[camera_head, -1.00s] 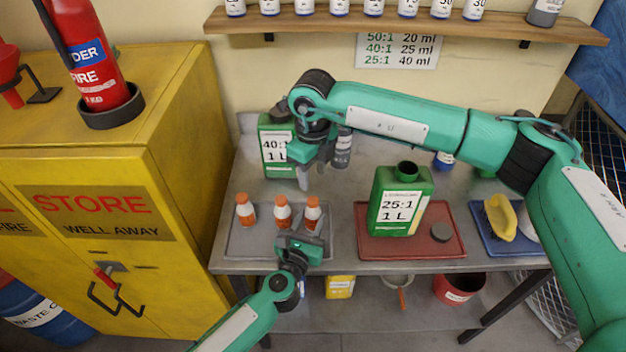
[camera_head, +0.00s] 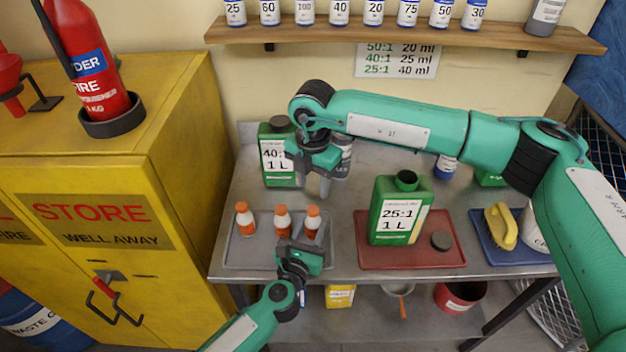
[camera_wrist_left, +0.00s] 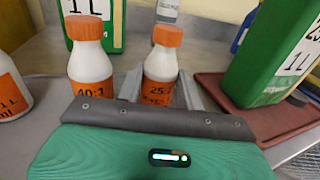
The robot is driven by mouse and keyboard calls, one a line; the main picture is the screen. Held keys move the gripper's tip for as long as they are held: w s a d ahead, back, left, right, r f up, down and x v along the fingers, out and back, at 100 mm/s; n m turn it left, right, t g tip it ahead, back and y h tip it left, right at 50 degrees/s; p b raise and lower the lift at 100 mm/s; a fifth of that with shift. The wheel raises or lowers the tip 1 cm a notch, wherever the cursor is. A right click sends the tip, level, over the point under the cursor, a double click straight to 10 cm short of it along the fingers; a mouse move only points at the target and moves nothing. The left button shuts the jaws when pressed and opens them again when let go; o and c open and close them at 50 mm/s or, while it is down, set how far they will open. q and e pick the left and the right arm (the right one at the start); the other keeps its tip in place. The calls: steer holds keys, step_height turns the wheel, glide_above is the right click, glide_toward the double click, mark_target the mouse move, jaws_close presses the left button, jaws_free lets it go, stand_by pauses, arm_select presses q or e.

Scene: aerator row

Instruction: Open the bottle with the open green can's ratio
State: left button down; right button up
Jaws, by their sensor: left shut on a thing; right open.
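The open green can (camera_head: 400,210), labelled 25:1, stands uncapped on the red tray (camera_head: 375,258); it also shows in the left wrist view (camera_wrist_left: 275,60). Three white bottles with orange caps stand on the grey tray (camera_head: 240,256): a left one (camera_head: 244,220), a middle one (camera_head: 282,222) and a right one (camera_head: 311,222). In the left wrist view the middle bottle reads 40:1 (camera_wrist_left: 90,70) and the right reads 25 (camera_wrist_left: 161,68). My left gripper (camera_head: 307,243) is shut on the 25 bottle, fingers at its sides. My right gripper (camera_head: 314,180) is open and empty, above and behind the bottles.
A capped green 40:1 can (camera_head: 276,155) stands behind the bottles, beside a grey container (camera_head: 341,160). A dark round cap (camera_head: 441,240) lies on the red tray. A blue tray (camera_head: 500,252) holds a yellow item (camera_head: 501,227). A ratio chart (camera_head: 397,60) hangs below the shelf (camera_head: 400,37).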

mark_target(313, 209)
steer(key=shift+m, duration=0.8)
steer(key=shift+f, duration=0.3)
step_height(313, 209, down, 7)
steer(key=shift+f, duration=0.2)
